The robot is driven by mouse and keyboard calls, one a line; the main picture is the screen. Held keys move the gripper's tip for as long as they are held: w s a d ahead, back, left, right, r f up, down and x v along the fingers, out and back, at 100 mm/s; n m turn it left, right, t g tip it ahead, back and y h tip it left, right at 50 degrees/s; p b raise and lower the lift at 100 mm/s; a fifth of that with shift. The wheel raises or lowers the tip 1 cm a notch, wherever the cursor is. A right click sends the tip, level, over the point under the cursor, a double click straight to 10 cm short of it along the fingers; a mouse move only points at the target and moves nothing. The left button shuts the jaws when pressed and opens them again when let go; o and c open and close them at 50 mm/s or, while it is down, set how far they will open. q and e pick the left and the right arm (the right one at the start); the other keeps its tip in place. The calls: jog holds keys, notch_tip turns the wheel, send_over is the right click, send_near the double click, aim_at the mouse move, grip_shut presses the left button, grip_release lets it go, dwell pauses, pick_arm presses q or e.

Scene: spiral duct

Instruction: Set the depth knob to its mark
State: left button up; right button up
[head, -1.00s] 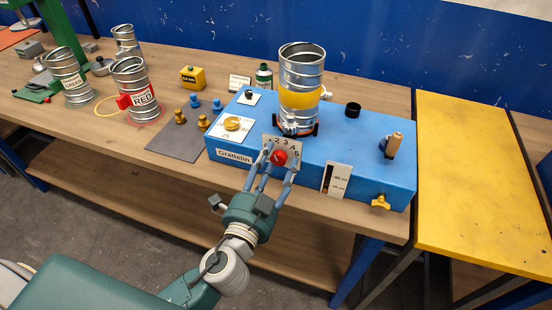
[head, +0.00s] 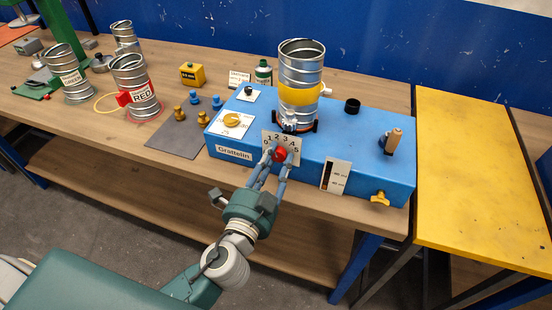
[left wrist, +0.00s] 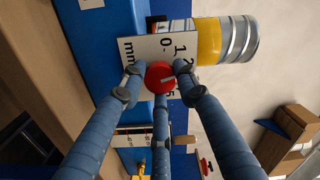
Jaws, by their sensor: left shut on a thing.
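The depth knob (head: 279,155) is a red round knob on a white number plate (head: 287,137) at the front of the blue machine (head: 345,150). In the left wrist view the red knob (left wrist: 160,77) shows a pale pointer line, slanting toward the right of the picture. The plate there shows "mm", 0, 1 and other digits partly covered by fingers. My left gripper (head: 275,158) is shut on the knob; its blue fingers (left wrist: 160,88) surround it in the wrist view. I cannot tell which mark the pointer meets. My right gripper is not in view.
A ringed metal duct (head: 301,70) stands on the machine behind the knob. A black-and-white gauge plate (head: 335,177) and a yellow knob (head: 380,198) lie to the right. Duct pieces, one labelled RED (head: 134,78), stand at left. The yellow table (head: 480,180) is clear.

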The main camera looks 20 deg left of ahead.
pick_arm(q)
jog(key=o, duration=1.2)
jog(key=shift+c, duration=0.2)
jog(key=shift+a, duration=0.1)
jog(key=shift+s+f, duration=0.15)
jog(key=shift+s, duration=0.4)
jog(key=s, duration=1.1)
jog(key=shift+a, duration=0.2)
